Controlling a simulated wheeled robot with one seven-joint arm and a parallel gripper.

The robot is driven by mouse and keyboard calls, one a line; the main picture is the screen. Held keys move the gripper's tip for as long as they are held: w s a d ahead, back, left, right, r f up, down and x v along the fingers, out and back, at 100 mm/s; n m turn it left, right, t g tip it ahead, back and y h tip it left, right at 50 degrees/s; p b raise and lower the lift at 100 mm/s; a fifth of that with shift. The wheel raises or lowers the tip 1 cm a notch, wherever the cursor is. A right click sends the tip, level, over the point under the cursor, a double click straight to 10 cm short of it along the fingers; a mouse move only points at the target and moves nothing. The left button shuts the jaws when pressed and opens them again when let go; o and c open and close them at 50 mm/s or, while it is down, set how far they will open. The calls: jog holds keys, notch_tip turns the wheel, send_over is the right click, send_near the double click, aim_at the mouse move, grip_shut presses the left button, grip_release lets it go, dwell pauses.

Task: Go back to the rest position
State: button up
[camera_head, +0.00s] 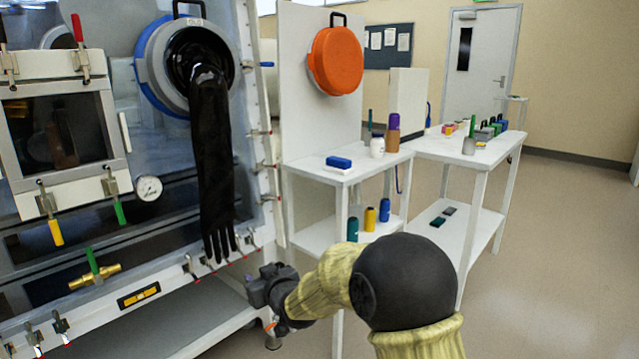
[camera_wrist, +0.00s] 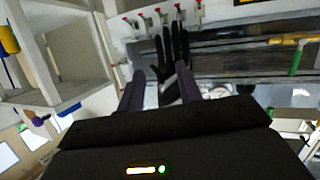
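My gripper (camera_head: 268,296) is in front of the glovebox's lower edge in the head view, below the hanging black glove (camera_head: 213,150). In the wrist view the two dark fingers of my gripper (camera_wrist: 160,90) stand apart with nothing held between them. The wrist picture looks upside down. The black glove (camera_wrist: 172,50) shows there beyond the fingers, apart from them. My arm reaches in from the lower right of the head view.
The glovebox (camera_head: 90,235) fills the left, with latches and a brass valve (camera_head: 95,277) along its front. A white shelf unit (camera_head: 340,170) holds bottles and a blue box. A white table (camera_head: 470,150) with small items stands behind it. Open floor (camera_head: 560,260) lies at right.

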jog(key=s+d+f+m+g+h, duration=0.2)
jog(key=s+d+h, duration=0.15)
jog(key=d, duration=0.65)
jog(key=s+d+f+m+g+h+p, duration=0.2)
jog(key=s+d+m+g, duration=0.15)
jog(key=s+d, duration=0.7)
jog(key=s+d+f+m+g+h+p, duration=0.15)
jog(key=s+d+g, duration=0.25)
jog(key=s+d, duration=0.7)
jog(key=w+a+p+v, duration=0.1)
jog(key=p+v, duration=1.1)
jog(key=w+a+r+p+v, duration=0.1)
jog(key=w+a+p+v, duration=0.1)
jog(key=p+v, duration=1.1)
jog(key=w+a+p+v, duration=0.2)
jog(key=p+v, duration=1)
jog(key=p, duration=0.1)
jog(key=shift+r+h, duration=0.4)
jog(key=shift+r, duration=0.2)
jog(key=shift+a, duration=0.1)
